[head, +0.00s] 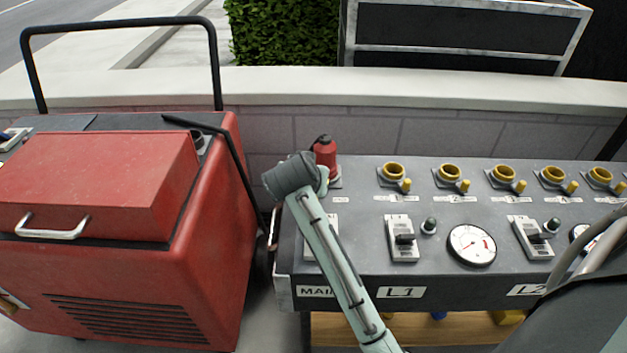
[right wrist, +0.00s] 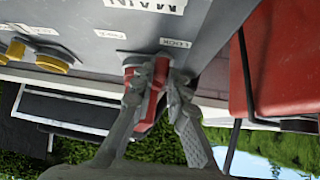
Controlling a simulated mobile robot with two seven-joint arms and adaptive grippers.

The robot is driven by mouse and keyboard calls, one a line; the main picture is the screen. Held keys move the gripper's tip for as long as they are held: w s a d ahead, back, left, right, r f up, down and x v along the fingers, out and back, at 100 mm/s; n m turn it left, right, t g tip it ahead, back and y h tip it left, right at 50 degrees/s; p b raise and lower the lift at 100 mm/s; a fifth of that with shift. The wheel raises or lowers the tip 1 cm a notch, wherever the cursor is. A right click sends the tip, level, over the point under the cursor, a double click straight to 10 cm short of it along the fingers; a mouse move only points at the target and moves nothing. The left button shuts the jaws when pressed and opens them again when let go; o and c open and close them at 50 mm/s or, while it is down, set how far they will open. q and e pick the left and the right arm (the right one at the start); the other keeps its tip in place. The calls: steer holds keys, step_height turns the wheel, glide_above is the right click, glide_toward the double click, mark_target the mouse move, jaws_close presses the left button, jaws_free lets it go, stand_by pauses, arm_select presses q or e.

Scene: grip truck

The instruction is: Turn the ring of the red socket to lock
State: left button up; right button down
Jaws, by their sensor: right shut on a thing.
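The red socket (head: 325,150) stands at the back left corner of the grey panel (head: 345,240), with a black part on top. My right gripper (head: 322,172) is at the socket, and my wrist partly hides the socket's lower part in the head view. In the right wrist view, the gripper (right wrist: 153,82) is shut on the red socket (right wrist: 151,95), with its fingers around the red body. A label reading "LOCK" (right wrist: 175,43) lies beside the socket. The exact ring position is hard to tell. My left gripper is not in view.
A red cart (head: 225,240) with a black handle stands close to the left of the panel. A row of yellow sockets (head: 394,172) runs along the panel's back. Switches and a gauge (head: 471,245) sit in front. A low wall (head: 430,90) runs behind.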

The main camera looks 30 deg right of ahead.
stand_by(0.3)
steer(key=c, duration=1.5)
jaws_free()
